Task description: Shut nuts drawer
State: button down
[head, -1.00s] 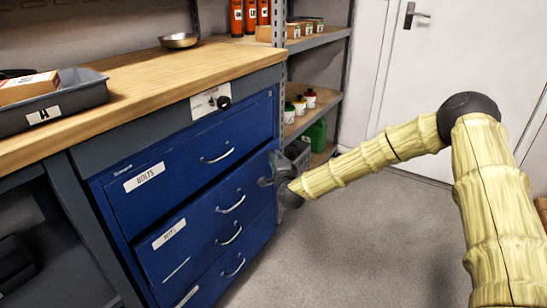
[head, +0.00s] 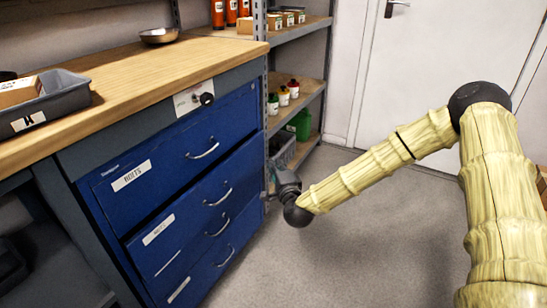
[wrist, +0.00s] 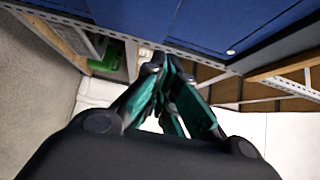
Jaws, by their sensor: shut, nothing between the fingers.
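The nuts drawer (head: 185,222) is the second blue drawer down, with a white label on its left and a curved metal handle (head: 218,198). My gripper (head: 281,172) is just right of the cabinet's right edge, apart from the handle. In the wrist view, my gripper (wrist: 165,62) has its fingers together and empty, with blue cabinet fronts (wrist: 210,22) beyond the tips. Whether the tips touch the cabinet is unclear.
A metal shelf rack (head: 305,95) with bottles and jars stands behind my gripper. The floor (head: 350,245) in front is clear.

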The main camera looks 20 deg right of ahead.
jog(key=c, duration=1.7)
grip_release()
jog(key=shift+s, duration=0.45)
jog(key=shift+c, duration=0.2)
jog(key=shift+o, duration=1.1)
jog(key=shift+s+a+n, duration=0.1)
jog(key=shift+a+n, duration=0.15)
jog(key=shift+n, duration=0.45)
jog(key=m+g+y+p, duration=0.6)
jog(key=m+y, duration=0.6)
jog(key=m, duration=1.6)
send_near(225, 197)
jog(key=b+x, duration=0.1)
jog(key=x, duration=0.9)
jog(key=shift+w+f+b, duration=0.2)
jog(key=shift+w+b, duration=0.1)
grip_shut()
